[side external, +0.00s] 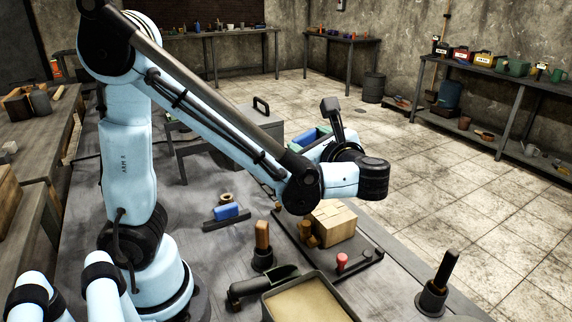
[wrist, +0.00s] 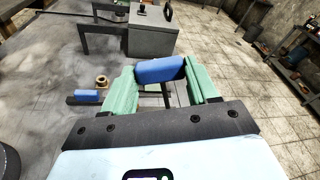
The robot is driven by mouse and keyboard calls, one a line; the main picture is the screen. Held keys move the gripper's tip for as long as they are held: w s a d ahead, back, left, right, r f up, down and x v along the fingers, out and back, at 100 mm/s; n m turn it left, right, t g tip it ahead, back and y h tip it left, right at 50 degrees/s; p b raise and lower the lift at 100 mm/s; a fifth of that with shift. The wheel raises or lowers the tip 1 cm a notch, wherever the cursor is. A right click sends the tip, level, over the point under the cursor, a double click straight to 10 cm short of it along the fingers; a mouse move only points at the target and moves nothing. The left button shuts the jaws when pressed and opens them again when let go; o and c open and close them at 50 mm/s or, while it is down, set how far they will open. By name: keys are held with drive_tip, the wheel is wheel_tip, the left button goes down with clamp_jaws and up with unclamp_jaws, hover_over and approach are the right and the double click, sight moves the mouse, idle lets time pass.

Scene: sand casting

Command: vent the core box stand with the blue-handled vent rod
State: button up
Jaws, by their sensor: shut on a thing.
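My gripper (wrist: 163,78) has green fingers closed on the two ends of a blue handle (wrist: 160,69) in the wrist view. A thin dark rod shows below the handle; its tip is hidden. In the side view the gripper (side external: 309,138) is partly hidden behind my wrist, up above the bench. A grey box (side external: 262,133) with a black top handle stands by a dark-legged stand (side external: 181,150) behind the gripper; the box also shows at the top of the wrist view (wrist: 152,42). I cannot tell for certain which thing is the core box stand.
A blue piece (side external: 227,212) on a dark base lies beside a brass ring (side external: 226,197). A wooden block (side external: 335,221), a red-knobbed tool (side external: 342,261), a wooden-handled tool (side external: 262,238), a black-handled tool (side external: 441,275) and a sand tray (side external: 268,305) occupy the near bench.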

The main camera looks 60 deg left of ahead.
drive_tip(key=shift+w+d+r+m+t, duration=0.15)
drive_tip(key=shift+d+r, duration=0.05)
drive_tip(key=shift+d, duration=0.2)
drive_tip(key=shift+w+d+r+m+t, duration=0.15)
drive_tip(key=shift+d, duration=0.25)
drive_tip(key=shift+f, duration=2.45)
drive_tip(key=shift+f, duration=0.15)
drive_tip(key=shift+d+f, duration=0.1)
drive_tip(key=shift+w+d+f, duration=0.15)
drive_tip(key=shift+w+f, duration=0.1)
drive_tip(key=shift+f, duration=0.45)
drive_tip(key=shift+w+d+f, duration=0.1)
drive_tip(key=shift+w+f, duration=0.15)
drive_tip(key=shift+f, duration=0.45)
drive_tip(key=shift+w+d+f, duration=0.15)
drive_tip(key=shift+w+f, duration=0.1)
drive_tip(key=shift+f, duration=0.45)
